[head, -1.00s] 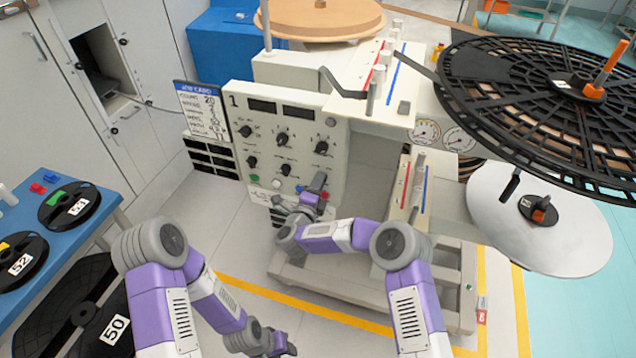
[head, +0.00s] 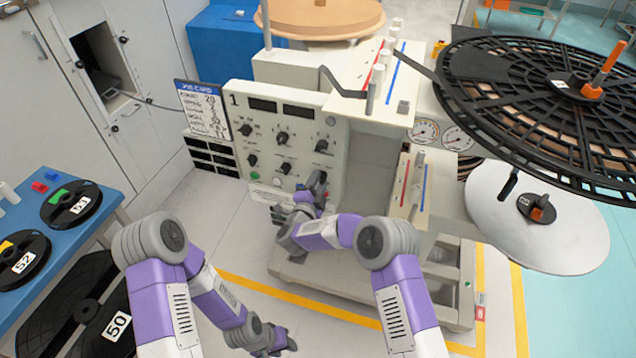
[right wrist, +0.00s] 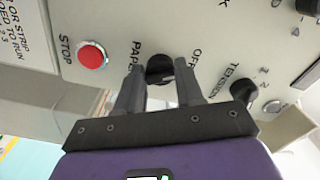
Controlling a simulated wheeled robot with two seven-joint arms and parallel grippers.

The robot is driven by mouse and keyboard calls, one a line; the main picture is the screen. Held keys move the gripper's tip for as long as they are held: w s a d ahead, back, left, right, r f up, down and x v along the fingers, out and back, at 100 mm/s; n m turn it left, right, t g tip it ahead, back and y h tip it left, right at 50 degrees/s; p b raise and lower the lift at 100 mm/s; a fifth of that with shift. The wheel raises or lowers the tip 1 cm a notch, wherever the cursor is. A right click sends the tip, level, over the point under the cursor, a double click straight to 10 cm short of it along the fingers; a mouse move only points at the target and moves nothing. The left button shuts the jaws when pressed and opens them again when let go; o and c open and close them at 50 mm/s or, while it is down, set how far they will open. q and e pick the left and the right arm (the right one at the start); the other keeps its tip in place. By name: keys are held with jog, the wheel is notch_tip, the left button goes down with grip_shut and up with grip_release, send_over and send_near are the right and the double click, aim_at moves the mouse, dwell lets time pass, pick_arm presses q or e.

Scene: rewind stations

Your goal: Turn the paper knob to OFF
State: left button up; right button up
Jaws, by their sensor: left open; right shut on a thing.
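The paper knob (right wrist: 160,68) is a dark round knob on the pale panel, with the words PAPER and OFF beside it in the right wrist view. My right gripper (right wrist: 160,76) has one finger on each side of this knob and is shut on it. The knob's pointer is not clear. In the head view my right gripper (head: 316,184) is at the lower right of the control panel (head: 238,98) and hides the knob. My left gripper (head: 284,345) is low in the head view, open and empty, away from the panel.
A red STOP button (right wrist: 92,56) and the tension knob (right wrist: 243,90) flank the paper knob. Several other dark knobs sit higher on the panel. A large black reel (head: 545,110) overhangs at the right. A blue table (head: 98,178) with reels stands at the left.

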dwell(0.3)
jog(key=o, duration=1)
jog(key=shift+s, duration=0.1)
jog(key=p+v, duration=0.1)
jog(key=v, duration=0.6)
jog(key=shift+s+p, duration=0.15)
jog(key=shift+p, duration=0.15)
